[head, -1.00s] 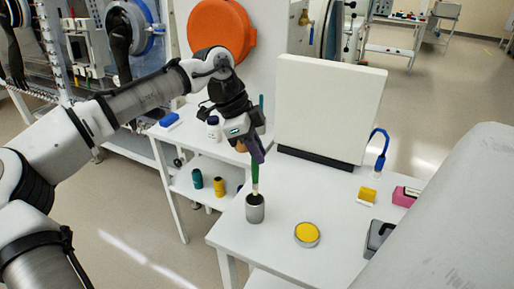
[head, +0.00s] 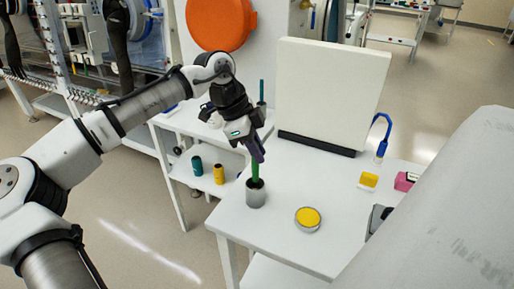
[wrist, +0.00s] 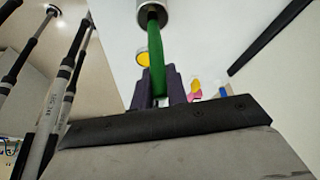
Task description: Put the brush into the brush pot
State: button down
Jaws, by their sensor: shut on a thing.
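The green brush (head: 255,172) is held upright between the purple fingers of my gripper (head: 258,153), which is shut on it. Its lower end is inside the mouth of the grey metal brush pot (head: 256,197) and is hidden by the pot wall. The pot stands near the left front corner of the white table. In the wrist view the green brush (wrist: 156,50) runs from the fingers to the pot (wrist: 150,12) at the top edge. I cannot tell whether it touches the pot's bottom.
A round tin with yellow contents (head: 308,218) sits right of the pot. A white upright panel (head: 330,90) stands at the table's back. A yellow block (head: 369,180), a pink box (head: 404,181) and a blue hooked tool (head: 383,135) are farther right. A shelf at left holds small bottles.

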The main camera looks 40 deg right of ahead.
jog(key=shift+f, duration=0.5)
dwell(0.4)
jog(key=c, duration=1.3)
grip_release()
jog(key=shift+r+p, duration=4.25)
jog(key=shift+r, duration=0.25)
